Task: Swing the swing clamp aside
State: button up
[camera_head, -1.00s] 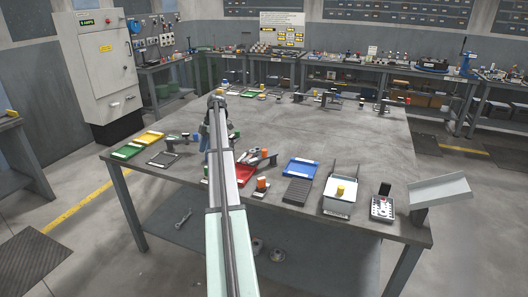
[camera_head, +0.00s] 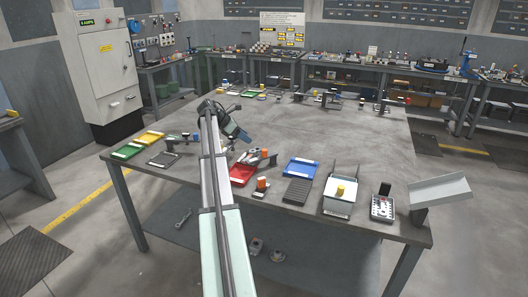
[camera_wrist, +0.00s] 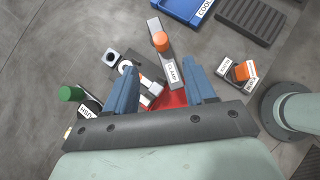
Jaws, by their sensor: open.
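The swing clamp is a grey bar labelled CLAMP (camera_wrist: 172,70) with an orange knob (camera_wrist: 160,41) near its far end, in the wrist view. My gripper (camera_wrist: 160,72) is open, with its two blue fingers apart and nothing held between them. The labelled end of the bar shows between the fingers, and the knob lies beyond the fingertips. I cannot tell the height gap. In the head view, my gripper (camera_head: 240,134) hangs above the table, behind the red tray (camera_head: 239,174).
A green knob (camera_wrist: 70,93) is left of my fingers, and an orange block on a labelled base (camera_wrist: 242,72) is to the right. A blue bin (camera_head: 301,167) and a dark ribbed tray (camera_head: 297,191) lie further right. The table's far middle (camera_head: 340,125) is clear.

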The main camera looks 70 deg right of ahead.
aim_at(263, 150)
jog(key=x, duration=1.3)
jog(key=shift+s+f, duration=0.15)
jog(key=shift+f, duration=0.1)
grip_shut()
